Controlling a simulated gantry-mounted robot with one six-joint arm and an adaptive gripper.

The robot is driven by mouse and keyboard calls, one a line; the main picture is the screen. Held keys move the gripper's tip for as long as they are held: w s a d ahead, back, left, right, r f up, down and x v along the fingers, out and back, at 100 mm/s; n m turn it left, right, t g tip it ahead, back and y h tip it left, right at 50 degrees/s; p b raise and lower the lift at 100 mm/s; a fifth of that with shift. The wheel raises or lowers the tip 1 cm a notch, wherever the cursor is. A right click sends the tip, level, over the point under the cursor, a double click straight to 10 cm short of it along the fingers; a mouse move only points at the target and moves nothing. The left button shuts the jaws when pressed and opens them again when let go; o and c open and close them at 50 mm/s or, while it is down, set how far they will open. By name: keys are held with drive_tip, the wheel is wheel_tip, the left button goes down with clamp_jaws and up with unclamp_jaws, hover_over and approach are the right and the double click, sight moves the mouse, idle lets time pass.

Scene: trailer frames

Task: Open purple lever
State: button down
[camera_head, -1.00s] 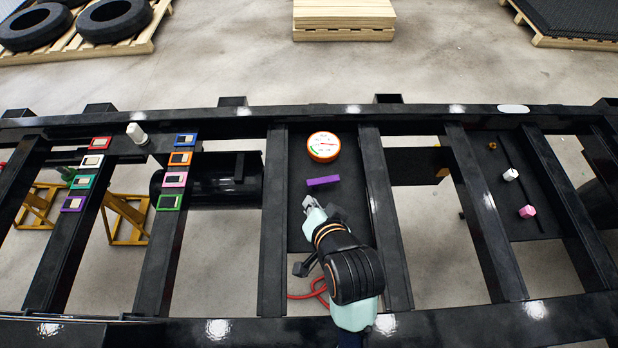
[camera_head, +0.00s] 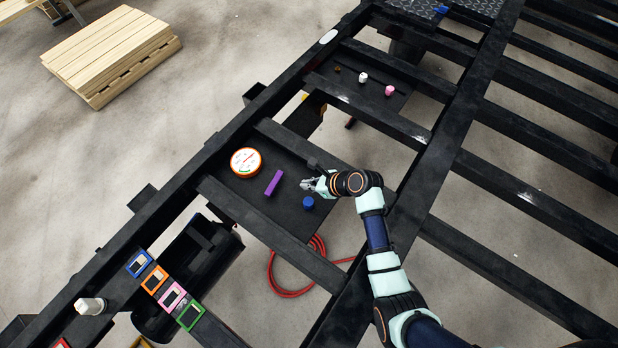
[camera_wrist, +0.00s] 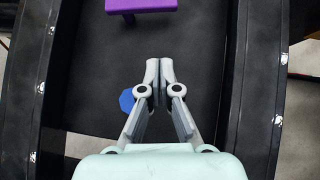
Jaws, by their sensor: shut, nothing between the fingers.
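The purple lever (camera_head: 273,183) is a flat bar on the black panel (camera_head: 252,197) between two frame beams, beside a round orange-rimmed gauge (camera_head: 245,162). In the wrist view the purple lever (camera_wrist: 140,5) shows at the top edge, partly cut off. My gripper (camera_head: 306,184) is over the same panel, to the right of the lever and apart from it. In the wrist view my gripper (camera_wrist: 159,62) has its fingertips together with nothing between them, pointing toward the lever. How high it is above the panel is hard to tell.
A blue knob (camera_head: 308,202) sits close to my gripper, partly hidden behind a finger in the wrist view (camera_wrist: 127,99). Raised beams flank the panel. A red hose (camera_head: 290,293) hangs below. White (camera_head: 363,77) and pink (camera_head: 389,90) knobs are on another panel.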

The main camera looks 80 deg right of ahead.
sight(275, 185)
drive_tip(key=b+x, duration=0.1)
drive_tip(key=x, duration=0.5)
drive_tip(key=shift+w+r+b, duration=0.1)
drive_tip(key=shift+b, duration=0.3)
drive_tip(key=shift+w+d+r, duration=0.1)
drive_tip(key=shift+w, duration=0.5)
drive_tip(key=shift+w+d+r, duration=0.1)
drive_tip(key=shift+w+d, duration=0.05)
drive_tip(key=shift+w, duration=0.4)
drive_tip(key=shift+w+d, duration=0.1)
drive_tip(key=shift+w, duration=0.4)
drive_tip(key=shift+w, duration=0.1)
